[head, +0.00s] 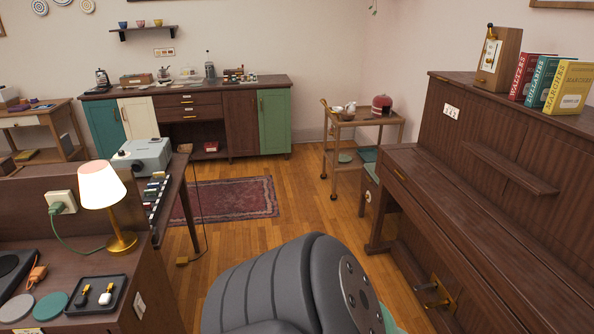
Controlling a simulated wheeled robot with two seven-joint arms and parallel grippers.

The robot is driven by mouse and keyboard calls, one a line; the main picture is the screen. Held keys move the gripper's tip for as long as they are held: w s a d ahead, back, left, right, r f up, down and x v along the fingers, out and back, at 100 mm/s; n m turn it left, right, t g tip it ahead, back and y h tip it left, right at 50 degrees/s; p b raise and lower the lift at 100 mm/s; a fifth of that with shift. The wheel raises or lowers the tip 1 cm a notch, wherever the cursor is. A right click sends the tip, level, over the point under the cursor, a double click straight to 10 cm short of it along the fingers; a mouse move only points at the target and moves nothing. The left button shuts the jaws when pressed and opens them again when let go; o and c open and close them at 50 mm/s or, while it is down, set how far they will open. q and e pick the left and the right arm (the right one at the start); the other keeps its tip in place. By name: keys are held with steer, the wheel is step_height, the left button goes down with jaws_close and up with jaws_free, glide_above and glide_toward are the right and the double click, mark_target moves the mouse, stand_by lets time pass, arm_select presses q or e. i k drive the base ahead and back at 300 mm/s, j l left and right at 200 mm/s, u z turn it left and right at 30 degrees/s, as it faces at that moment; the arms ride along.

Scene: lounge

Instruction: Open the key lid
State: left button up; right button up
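The upright piano (515,150) of dark brown wood stands along the right side in the head view. Its key lid (462,225) is the long brown panel in front of the upright front board. The lid looks shut, and no keys show. Its near end runs out of the picture at the lower right. Neither of my grippers is in view.
Red, teal and yellow books (546,82) and a wooden metronome (499,57) stand on the piano top. Brass pedals (434,293) show below. A wooden trolley (362,133) stands beyond the piano. A lamp (103,200) stands on the left cabinet. Bare floor (310,210) lies between.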

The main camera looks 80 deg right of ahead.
mark_target(544, 303)
steer(key=z, duration=3.85)
